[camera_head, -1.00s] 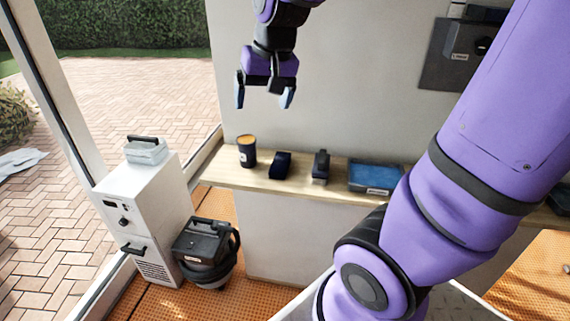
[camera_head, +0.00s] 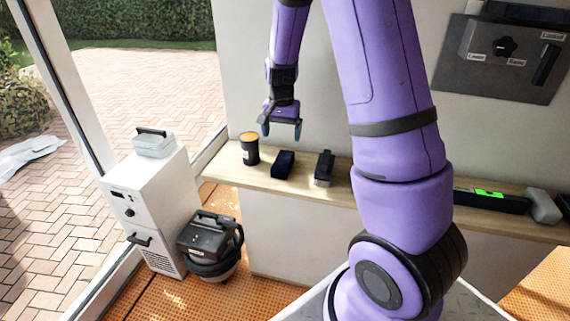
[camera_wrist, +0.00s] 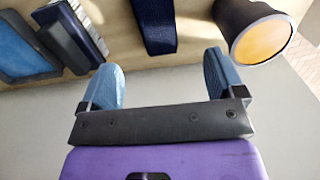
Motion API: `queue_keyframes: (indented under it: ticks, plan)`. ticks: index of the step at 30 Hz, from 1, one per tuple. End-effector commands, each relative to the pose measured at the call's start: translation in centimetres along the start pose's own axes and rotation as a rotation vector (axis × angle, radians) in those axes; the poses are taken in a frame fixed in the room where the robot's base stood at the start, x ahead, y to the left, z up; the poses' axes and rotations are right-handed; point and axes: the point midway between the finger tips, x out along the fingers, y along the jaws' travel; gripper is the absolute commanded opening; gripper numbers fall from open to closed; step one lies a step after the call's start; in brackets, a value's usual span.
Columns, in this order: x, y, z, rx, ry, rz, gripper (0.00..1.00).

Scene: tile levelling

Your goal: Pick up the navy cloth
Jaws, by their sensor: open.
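The navy cloth (camera_head: 283,164) is a small dark blue block-like bundle on the wooden shelf, between a dark cup and a black brush-like tool. In the wrist view the navy cloth (camera_wrist: 157,27) shows at the top middle, beyond the gap between the fingers. My gripper (camera_head: 282,129) hangs just above the cloth, pointing down. It is open and empty, and its two blue-padded fingers stand wide apart in the wrist view (camera_wrist: 163,80). The gripper and the cloth are apart.
A dark cup with an orange top (camera_head: 250,150) stands left of the cloth. A black tool (camera_head: 324,168) lies to its right. In the wrist view a blue tray (camera_wrist: 22,50) lies beyond the tool. The wall rises behind the shelf (camera_head: 222,172). A white cabinet (camera_head: 152,205) stands at left.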

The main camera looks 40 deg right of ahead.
Motion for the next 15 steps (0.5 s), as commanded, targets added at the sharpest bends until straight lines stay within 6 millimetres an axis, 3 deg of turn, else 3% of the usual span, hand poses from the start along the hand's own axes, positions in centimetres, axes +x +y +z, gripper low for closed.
queue_keyframes:
  ticks: [7, 15]
  plan:
    - [3.7, 0.1, 0.1, 0.001, -0.004, 0.003, 0.88]
    - [5.5, 0.1, 0.1, -0.001, -0.001, 0.001, 0.88]
